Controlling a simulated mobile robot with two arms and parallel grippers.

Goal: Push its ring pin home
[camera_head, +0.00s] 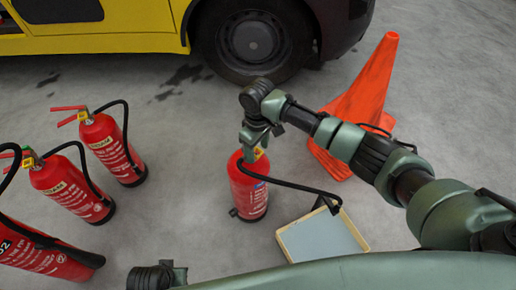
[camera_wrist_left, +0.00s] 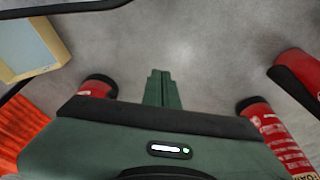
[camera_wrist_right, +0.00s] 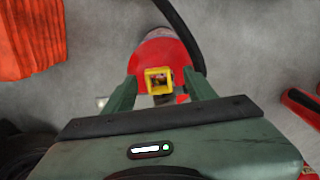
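A red fire extinguisher (camera_head: 250,190) stands upright on the floor, its black hose reaching right toward a tray. My right gripper (camera_head: 256,146) is at its top. In the right wrist view, the right gripper (camera_wrist_right: 160,92) has its fingers spread on either side of a yellow square piece (camera_wrist_right: 158,73) on top of the red body (camera_wrist_right: 160,50). A small pale part (camera_wrist_right: 101,103) shows outside the left finger; I cannot tell whether it is the ring pin. Contact of the fingers is unclear. My left gripper (camera_wrist_left: 159,76) has its fingers together with nothing between them, over bare floor.
Several other red extinguishers (camera_head: 113,150) stand at the left. A shallow tray (camera_head: 362,243) lies right of the extinguisher. An orange cone (camera_head: 362,92) stands behind it, and a yellow vehicle (camera_head: 110,43) with a black wheel (camera_head: 250,45) at the back.

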